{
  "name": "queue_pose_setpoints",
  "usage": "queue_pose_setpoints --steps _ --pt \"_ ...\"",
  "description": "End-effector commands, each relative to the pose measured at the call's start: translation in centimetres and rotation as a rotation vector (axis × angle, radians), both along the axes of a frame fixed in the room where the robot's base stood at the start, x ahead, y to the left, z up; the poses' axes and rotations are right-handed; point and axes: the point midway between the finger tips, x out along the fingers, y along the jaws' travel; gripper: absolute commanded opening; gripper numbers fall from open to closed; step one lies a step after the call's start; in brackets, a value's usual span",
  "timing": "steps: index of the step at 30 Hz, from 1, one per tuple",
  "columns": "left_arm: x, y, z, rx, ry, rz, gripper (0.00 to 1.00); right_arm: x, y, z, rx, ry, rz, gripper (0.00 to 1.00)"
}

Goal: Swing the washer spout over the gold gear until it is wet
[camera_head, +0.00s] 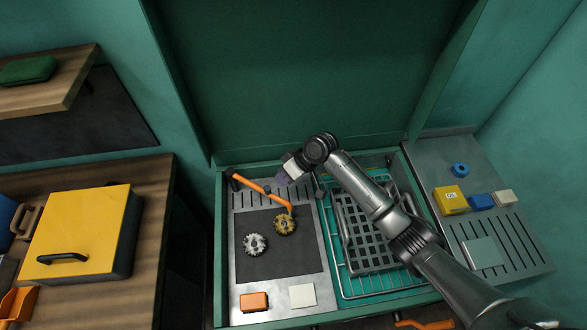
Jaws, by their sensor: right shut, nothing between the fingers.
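The orange washer spout (262,190) runs from a dark pivot at the back left of the washer tray down to the right. Its bent tip hangs at the upper edge of the gold gear (284,225) in this view. The gold gear lies on the dark mat. I cannot tell whether it is wet. A silver gear (255,244) lies to its lower left. My right gripper (282,181) is shut and empty, just behind and right of the spout. I cannot tell whether it touches the spout. My left gripper is out of view.
A teal wire basket (345,288) with a dark grid is right of the mat, under my right arm. An orange block (254,302) and a white block (302,295) sit at the tray's front. A yellow box (451,200) stands right. A yellow-lidded case (85,230) is left.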

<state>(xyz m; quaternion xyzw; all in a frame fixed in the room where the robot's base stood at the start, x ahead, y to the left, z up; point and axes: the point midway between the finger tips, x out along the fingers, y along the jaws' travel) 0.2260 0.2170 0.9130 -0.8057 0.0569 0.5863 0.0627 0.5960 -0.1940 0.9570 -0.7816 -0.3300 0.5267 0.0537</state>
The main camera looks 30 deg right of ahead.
Motion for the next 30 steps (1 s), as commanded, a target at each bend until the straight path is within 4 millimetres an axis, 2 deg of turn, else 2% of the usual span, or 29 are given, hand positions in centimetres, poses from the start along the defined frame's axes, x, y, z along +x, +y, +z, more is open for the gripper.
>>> queue_pose_setpoints --steps 3,9,22,25,30 --pt "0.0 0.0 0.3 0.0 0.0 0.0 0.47 -0.5 1.3 0.2 0.0 -0.001 0.001 0.0" --pt "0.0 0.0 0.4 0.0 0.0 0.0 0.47 -0.8 2.4 0.2 -0.001 0.0 -0.001 0.0" --pt "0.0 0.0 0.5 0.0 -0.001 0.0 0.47 -0.9 2.6 0.3 -0.001 0.0 -0.001 0.0" --pt "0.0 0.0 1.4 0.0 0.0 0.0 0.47 -1.1 2.8 0.6 -0.001 0.002 -0.014 0.0" --pt "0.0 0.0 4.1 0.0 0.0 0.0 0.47 -1.7 3.5 1.0 0.0 0.004 -0.071 0.0"
